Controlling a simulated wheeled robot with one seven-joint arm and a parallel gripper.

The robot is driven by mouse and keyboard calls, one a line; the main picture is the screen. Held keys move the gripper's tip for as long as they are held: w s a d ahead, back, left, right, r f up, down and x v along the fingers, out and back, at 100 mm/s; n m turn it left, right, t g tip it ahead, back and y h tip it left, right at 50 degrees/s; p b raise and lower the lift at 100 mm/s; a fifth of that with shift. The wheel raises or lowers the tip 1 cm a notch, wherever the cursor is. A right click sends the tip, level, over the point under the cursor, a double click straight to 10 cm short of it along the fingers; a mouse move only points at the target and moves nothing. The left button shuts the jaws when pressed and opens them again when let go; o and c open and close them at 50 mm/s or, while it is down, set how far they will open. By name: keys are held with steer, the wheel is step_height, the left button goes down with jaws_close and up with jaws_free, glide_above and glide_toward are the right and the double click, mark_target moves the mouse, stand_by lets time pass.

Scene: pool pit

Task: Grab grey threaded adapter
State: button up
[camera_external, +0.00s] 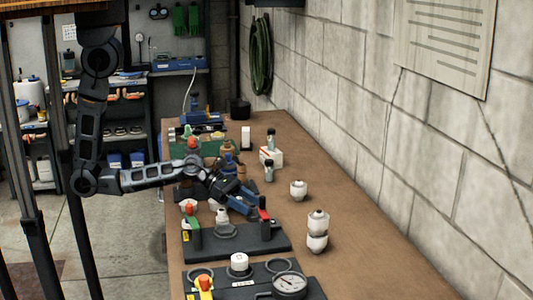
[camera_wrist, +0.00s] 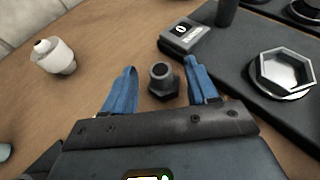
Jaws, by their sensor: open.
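The grey threaded adapter (camera_wrist: 162,82) stands upright on the brown bench in the wrist view, with a round open top and a wider hex base. My gripper (camera_wrist: 160,68) is open, with one blue finger to the left of the adapter and one to the right. Gaps show on both sides, and the fingers do not appear to touch it. In the external view my gripper (camera_external: 258,204) is low over the bench, near the black valve board. I cannot make out the adapter there; the gripper seems to hide it.
A white fitting (camera_wrist: 55,57) stands to the left in the wrist view. The black board (camera_wrist: 238,88) with a hex socket (camera_wrist: 282,72) is close on the right. The bench's right side (camera_external: 365,235) is clear.

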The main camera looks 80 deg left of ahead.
jaws_close()
stand_by(0.5)
